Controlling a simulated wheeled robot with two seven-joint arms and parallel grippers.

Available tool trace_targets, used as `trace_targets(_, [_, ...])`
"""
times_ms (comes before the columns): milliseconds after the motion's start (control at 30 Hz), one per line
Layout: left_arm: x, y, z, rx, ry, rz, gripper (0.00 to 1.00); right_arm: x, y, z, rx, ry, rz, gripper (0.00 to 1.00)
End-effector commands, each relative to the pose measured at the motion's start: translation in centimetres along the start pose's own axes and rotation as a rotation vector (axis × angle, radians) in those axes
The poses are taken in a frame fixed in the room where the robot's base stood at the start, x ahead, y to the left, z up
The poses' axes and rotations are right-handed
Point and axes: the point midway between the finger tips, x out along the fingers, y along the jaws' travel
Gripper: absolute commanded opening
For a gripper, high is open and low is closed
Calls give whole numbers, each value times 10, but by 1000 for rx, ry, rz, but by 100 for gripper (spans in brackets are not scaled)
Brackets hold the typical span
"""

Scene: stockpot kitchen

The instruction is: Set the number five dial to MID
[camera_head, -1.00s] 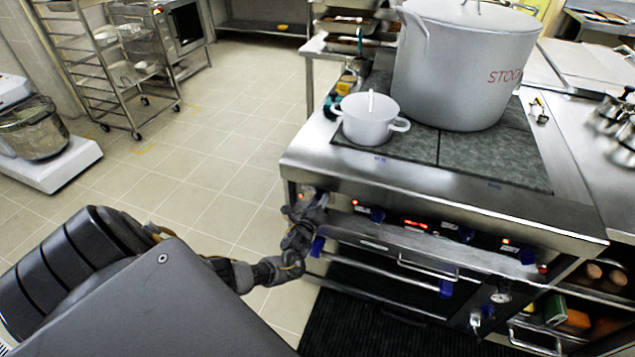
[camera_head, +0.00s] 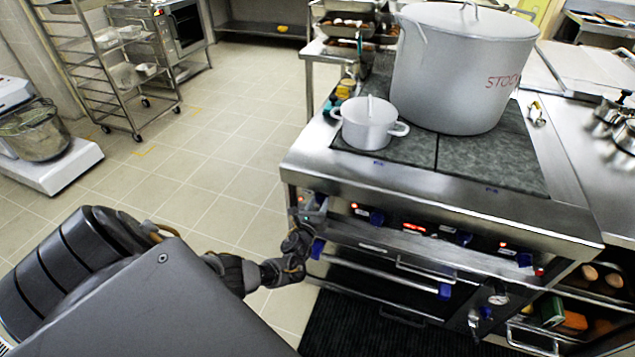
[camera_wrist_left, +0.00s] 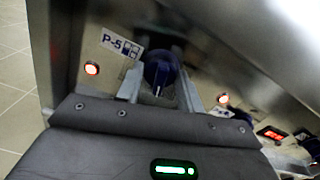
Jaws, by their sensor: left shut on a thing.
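The number five dial is a blue knob (camera_wrist_left: 160,70) beside a white P-5 label (camera_wrist_left: 121,43) on the steel front panel of the stove (camera_head: 440,212). In the left wrist view the two grey fingers of my left gripper (camera_wrist_left: 158,90) stand on either side of the knob, shut on it. In the head view my left gripper (camera_head: 313,208) is at the left end of the panel and hides this knob. The dial's setting is too small and blurred to read. My right gripper is not in view.
A red lamp (camera_wrist_left: 92,69) glows beside the label. Other blue knobs (camera_head: 376,217) and a red display run along the panel to the right. Blue-ended oven handles (camera_head: 445,291) are below. A small white pot (camera_head: 369,125) and a large stockpot (camera_head: 460,75) stand on top.

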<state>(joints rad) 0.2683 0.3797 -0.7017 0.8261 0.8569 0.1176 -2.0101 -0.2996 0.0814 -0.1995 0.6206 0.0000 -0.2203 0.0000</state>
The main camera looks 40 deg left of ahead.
Motion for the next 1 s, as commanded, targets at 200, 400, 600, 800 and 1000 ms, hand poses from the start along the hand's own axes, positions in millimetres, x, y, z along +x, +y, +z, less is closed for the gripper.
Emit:
trace_targets(200, [0, 1, 1, -1, -1, 2, 14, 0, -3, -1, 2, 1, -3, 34])
trace_targets(400, [0, 0, 0, -1, -1, 1, 59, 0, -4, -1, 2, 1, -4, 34])
trace_targets(600, [0, 0, 0, -2, 0, 0, 59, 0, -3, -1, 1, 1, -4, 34])
trace_targets(800, [-12, 0, 0, -1, 1, -1, 59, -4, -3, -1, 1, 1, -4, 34])
trace_targets(1000, [-50, 0, 1, -2, 3, 0, 59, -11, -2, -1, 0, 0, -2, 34])
